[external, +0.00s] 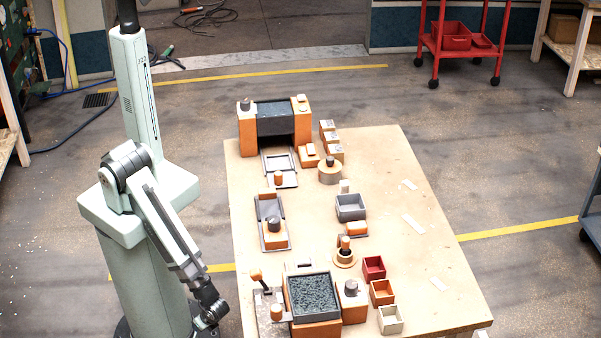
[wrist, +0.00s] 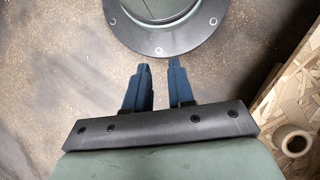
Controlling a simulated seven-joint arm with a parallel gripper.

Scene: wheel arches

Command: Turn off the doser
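No label marks the doser, so I cannot tell which device it is. At the near end of the table is an orange device with a tray of dark speckled material (external: 313,295). It has a grey knob (external: 351,288) on its right and a lever with an orange ball (external: 256,274) on its left. At the far end is an orange and black machine (external: 274,120) with a dark knob (external: 245,103) and a small white-topped switch (external: 301,98). My gripper (external: 214,314) hangs left of the table, away from every device. In the wrist view its blue fingers (wrist: 158,66) are a little apart and empty.
The wooden table (external: 400,210) also holds small red, orange and white bins (external: 382,292), a grey box (external: 350,207) and several knobbed blocks (external: 274,233). Its right side is mostly clear. My wrist camera faces the floor and my own base.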

